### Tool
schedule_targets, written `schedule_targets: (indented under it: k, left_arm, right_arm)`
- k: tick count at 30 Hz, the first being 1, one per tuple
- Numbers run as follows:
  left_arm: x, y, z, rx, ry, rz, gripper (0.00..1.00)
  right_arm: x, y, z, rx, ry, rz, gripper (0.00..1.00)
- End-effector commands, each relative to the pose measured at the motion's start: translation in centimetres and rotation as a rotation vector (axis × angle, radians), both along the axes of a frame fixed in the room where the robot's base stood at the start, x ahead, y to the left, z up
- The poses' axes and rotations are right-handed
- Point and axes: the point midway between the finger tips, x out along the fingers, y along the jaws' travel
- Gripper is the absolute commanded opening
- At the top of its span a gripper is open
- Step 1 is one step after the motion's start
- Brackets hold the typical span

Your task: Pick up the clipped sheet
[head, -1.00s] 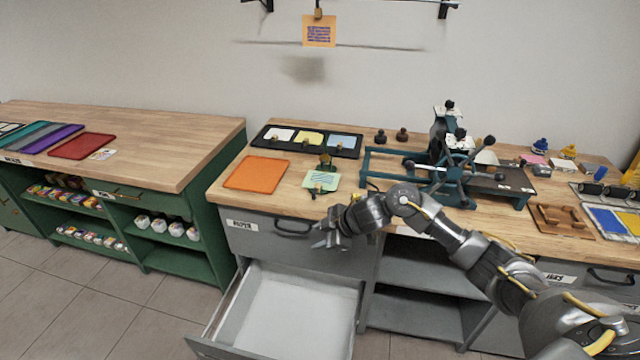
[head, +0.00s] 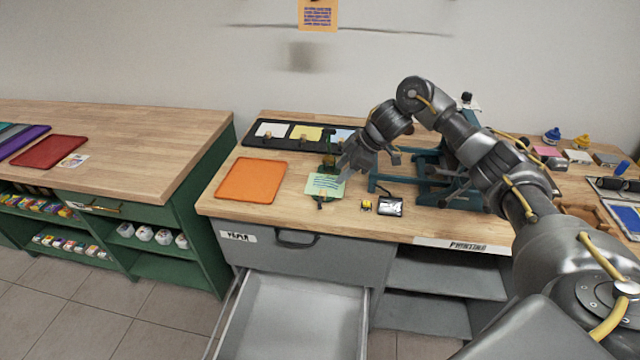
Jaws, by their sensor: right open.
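A pale green sheet (head: 325,185) with printed lines lies on the wooden worktop, with a small dark green clip-like piece (head: 328,163) at its back edge. An orange sheet (head: 318,14) with purple print hangs on the wall at the top edge, its upper end cut off. My right gripper (head: 368,166) is open and empty, over the worktop just right of the green sheet. The gap between its fingers and the worktop is hard to judge. My left gripper is out of view.
An orange mat (head: 251,180) lies left of the green sheet, and a black tray (head: 262,143) of cards behind. A teal press (head: 430,180) stands to the right, partly behind my arm. A grey drawer (head: 290,315) stands open below. A small yellow item (head: 367,205) sits near the front.

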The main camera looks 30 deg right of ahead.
Motion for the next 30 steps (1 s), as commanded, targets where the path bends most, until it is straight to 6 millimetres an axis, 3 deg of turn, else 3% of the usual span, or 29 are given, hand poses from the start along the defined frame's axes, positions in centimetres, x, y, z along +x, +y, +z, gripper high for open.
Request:
schedule_targets:
  k: [3, 6, 10, 18, 30]
  left_arm:
    - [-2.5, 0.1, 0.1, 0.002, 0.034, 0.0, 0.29]
    - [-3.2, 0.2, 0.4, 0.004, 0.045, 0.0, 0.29]
    - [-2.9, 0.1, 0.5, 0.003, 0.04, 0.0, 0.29]
    - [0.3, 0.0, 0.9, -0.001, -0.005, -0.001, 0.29]
    - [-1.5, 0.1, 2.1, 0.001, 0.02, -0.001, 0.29]
  right_arm:
    - [0.2, 0.2, -1.5, 0.002, 0.004, -0.006, 0.41]
    - [0.7, 0.7, -2.8, 0.001, 0.003, -0.009, 0.41]
    - [1.4, 1.3, -4.1, 0.001, 0.001, -0.008, 0.41]
    - [1.8, 1.8, -4.9, 0.0, 0.001, -0.005, 0.41]
    - [3.2, 3.2, -9.3, 0.0, 0.001, -0.005, 0.41]
